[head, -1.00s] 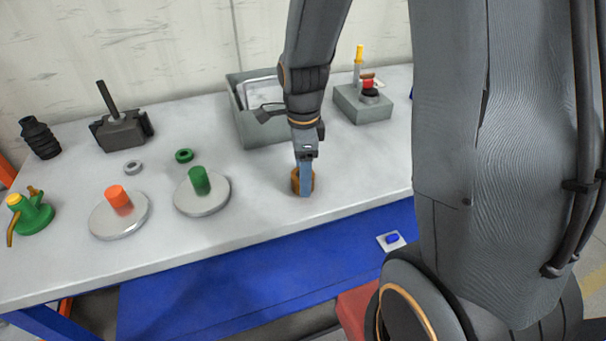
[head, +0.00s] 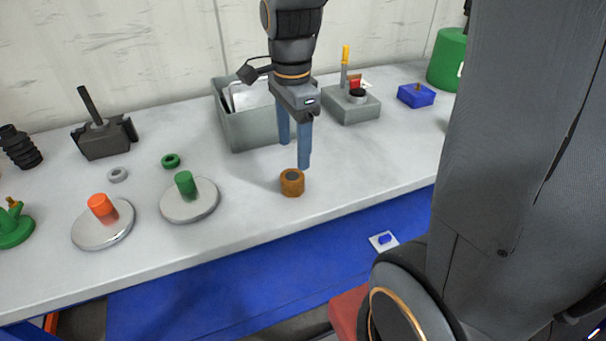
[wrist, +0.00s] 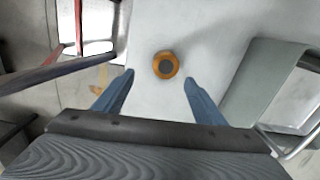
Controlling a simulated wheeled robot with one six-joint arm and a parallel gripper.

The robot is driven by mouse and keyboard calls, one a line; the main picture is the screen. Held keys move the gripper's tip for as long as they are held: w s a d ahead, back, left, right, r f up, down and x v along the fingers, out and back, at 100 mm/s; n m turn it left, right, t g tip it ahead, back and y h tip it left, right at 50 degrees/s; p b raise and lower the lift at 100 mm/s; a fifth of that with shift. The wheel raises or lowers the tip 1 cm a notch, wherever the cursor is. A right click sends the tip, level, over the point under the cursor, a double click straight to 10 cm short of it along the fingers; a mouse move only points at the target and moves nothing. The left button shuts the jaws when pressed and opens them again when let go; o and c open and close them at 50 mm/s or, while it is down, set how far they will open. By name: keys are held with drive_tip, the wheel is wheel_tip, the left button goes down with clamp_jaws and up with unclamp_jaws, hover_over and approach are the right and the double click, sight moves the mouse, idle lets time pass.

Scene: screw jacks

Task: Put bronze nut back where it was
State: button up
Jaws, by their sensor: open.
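The bronze nut (head: 292,183) stands on the grey tabletop near its front edge, right of the disc with the green post. My gripper (head: 294,156) is open and empty above and just behind the nut, its two blue fingers pointing down. In the wrist view the nut (wrist: 166,65) lies beyond and between the spread fingertips (wrist: 159,76), touching neither. Its dark centre hole faces up.
Left of the nut are a disc with a green post (head: 189,200), a disc with an orange post (head: 103,224), a green ring (head: 171,160) and a grey ring (head: 117,175). A grey bin (head: 240,128) stands behind my gripper. A grey block (head: 352,107) stands farther right.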

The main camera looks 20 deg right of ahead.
drive_tip(key=s+f+n, duration=0.1)
drive_tip(key=s+n, duration=0.1)
drive_tip(key=n, duration=0.2)
drive_tip(key=s+f+n, duration=0.2)
drive_tip(key=n, duration=0.3)
drive_tip(key=s+f+n, duration=0.2)
drive_tip(key=n, duration=0.3)
drive_tip(key=shift+s+f, duration=0.2)
drive_tip(key=shift+s, duration=0.1)
drive_tip(key=n, duration=0.1)
drive_tip(key=s+f+n, duration=0.1)
drive_tip(key=n, duration=0.1)
drive_tip(key=shift+s+t, duration=0.2)
drive_tip(key=shift+t, duration=0.1)
